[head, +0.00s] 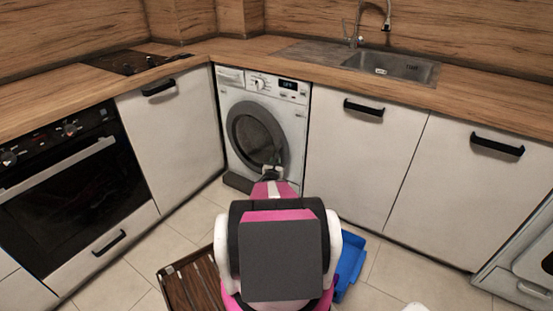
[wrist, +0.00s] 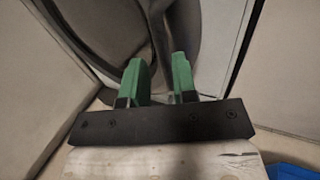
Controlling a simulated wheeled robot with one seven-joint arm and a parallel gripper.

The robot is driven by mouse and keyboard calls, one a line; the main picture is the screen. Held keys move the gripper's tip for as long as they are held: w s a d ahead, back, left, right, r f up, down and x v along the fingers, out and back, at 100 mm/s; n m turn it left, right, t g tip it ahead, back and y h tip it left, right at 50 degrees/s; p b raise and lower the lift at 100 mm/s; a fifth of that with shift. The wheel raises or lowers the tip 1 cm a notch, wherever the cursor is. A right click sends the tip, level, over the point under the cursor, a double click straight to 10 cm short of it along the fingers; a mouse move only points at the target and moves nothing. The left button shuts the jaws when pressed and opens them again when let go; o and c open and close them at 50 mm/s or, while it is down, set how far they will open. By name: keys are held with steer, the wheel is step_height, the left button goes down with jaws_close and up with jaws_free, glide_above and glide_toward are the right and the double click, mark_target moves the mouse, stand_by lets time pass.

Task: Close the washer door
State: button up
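The white washer (head: 290,112) stands in the corner under the counter. Its round washer door (head: 252,128) has a grey rim and dark glass, and looks flush or nearly flush with the front. I cannot tell whether it is latched. My gripper (head: 268,170) is at the lower right part of the door, partly hidden by my arm. In the wrist view, my gripper (wrist: 159,66) has two green fingers apart with nothing between them. The curved door rim (wrist: 184,30) is just beyond the fingertips; contact is unclear.
A brown slatted wooden item (head: 188,287) and a blue item (head: 350,262) are on the tiled floor beside me. White cabinets (head: 360,150) flank the washer. An oven (head: 75,185) is at left, a sink (head: 395,67) above right. Some floor is clear at left.

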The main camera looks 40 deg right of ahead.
steer(key=v, duration=0.5)
steer(key=shift+a, duration=0.1)
steer(key=c, duration=0.4)
steer(key=w+r+m+h, duration=0.1)
steer(key=w+r+m, duration=0.1)
steer(key=m, duration=0.1)
steer(key=w+a+r+m+g+h, duration=0.1)
steer(key=w+r+m, duration=0.1)
steer(key=r+m, duration=0.1)
steer(key=w+r+m+g+h, duration=0.1)
steer(key=w+r+m, duration=0.1)
steer(key=m, duration=0.2)
steer(key=shift+w+a+r+m+h, duration=0.15)
steer(key=shift+a+r+m+h, duration=0.15)
steer(key=shift+a+m+h, duration=0.1)
jaws_close()
steer(key=m+g+h, duration=0.1)
steer(key=m+g, duration=0.5)
steer(key=m, duration=0.7)
glide_toward(270, 127)
steer(key=x, duration=0.7)
steer(key=shift+d, duration=0.3)
